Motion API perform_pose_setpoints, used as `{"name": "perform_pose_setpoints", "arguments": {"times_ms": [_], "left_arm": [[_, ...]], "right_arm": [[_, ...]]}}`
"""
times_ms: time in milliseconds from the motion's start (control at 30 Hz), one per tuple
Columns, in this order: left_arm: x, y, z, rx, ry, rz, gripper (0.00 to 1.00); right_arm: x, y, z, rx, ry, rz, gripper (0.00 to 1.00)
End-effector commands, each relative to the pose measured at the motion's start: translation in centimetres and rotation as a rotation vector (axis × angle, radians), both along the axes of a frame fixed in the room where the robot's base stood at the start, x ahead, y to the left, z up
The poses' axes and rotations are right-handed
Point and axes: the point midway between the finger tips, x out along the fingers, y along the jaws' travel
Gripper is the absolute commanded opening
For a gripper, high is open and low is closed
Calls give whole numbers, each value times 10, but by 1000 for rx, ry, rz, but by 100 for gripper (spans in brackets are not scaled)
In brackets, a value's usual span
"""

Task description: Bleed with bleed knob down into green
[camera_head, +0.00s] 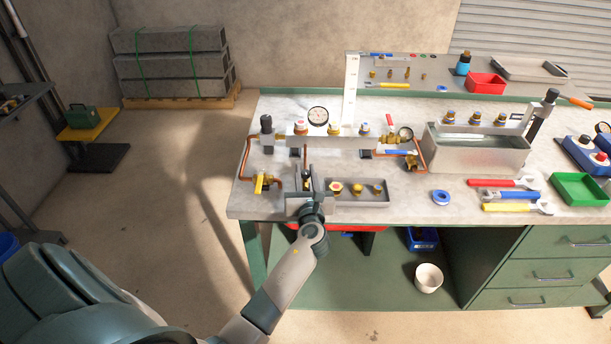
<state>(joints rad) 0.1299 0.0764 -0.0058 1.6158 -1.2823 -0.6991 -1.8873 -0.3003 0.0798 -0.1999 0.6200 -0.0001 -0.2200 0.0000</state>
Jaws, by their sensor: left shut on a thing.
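My left arm comes up from the lower left, and my left gripper (307,184) is at the front edge of the workbench, just left of a grey tray of brass fittings. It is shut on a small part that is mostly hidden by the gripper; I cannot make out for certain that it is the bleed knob. A round white-faced gauge (318,115) stands on the pale manifold (348,135) behind. A second gauge (405,133) stands further right by copper pipe. Their dials are too small to read, and no green zone can be made out. My right gripper is not in view.
The grey tray (362,199) holds several brass fittings. A brass valve (264,182) on copper pipe is to the left. A metal tank (478,157), wrenches (503,184) and a green bin (579,189) lie right. Bare benchtop shows around the blue tape roll (440,197).

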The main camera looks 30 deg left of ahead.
Motion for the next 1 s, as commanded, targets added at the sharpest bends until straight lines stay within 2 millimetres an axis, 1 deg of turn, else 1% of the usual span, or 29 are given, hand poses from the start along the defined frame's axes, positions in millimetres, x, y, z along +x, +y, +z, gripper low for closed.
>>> {"name": "perform_pose_setpoints", "arguments": {"times_ms": [33,200,433,500,733,1000], "left_arm": [[1,-1,-3,-4,0,39,1],[2,-1,-3,-3,-1,170,1],[1,-1,-2,-1,0,300,1],[1,-1,-1,-1,0,324,1],[0,0,-1,-1,1,360,1],[0,0,-1,-1,1,360,1]], "right_arm": [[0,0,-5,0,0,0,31],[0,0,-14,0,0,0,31],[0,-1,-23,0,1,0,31],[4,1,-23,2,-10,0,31],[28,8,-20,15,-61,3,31],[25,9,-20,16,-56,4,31]]}}
